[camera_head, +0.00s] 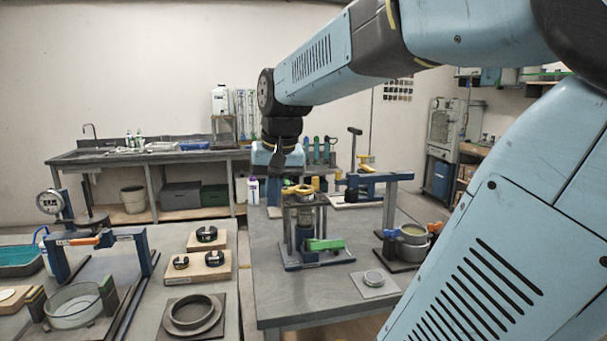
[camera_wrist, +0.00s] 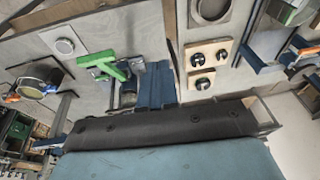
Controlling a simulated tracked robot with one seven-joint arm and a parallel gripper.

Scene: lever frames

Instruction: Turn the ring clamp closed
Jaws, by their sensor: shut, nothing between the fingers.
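What looks like the ring clamp (camera_head: 412,246) is a round metal pot with a band around it, on a dark base at the right of the middle bench. It has a blue part at its left and an orange handle (camera_head: 435,227) at its right. In the wrist view the pot (camera_wrist: 40,79) is at the left edge, with orange beside it; the band's closure is too small to read. My gripper (camera_head: 277,168) is shut and empty, pointing down above the back of the middle bench, well left of and higher than the clamp, touching nothing visible.
A blue-based fixture with a green lever (camera_head: 325,244) and yellow top stands left of the clamp. A blue stand (camera_head: 375,178) rises behind it. A small round disc on a plate (camera_head: 374,279) lies in front. The left bench (camera_head: 232,300) holds several fixtures.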

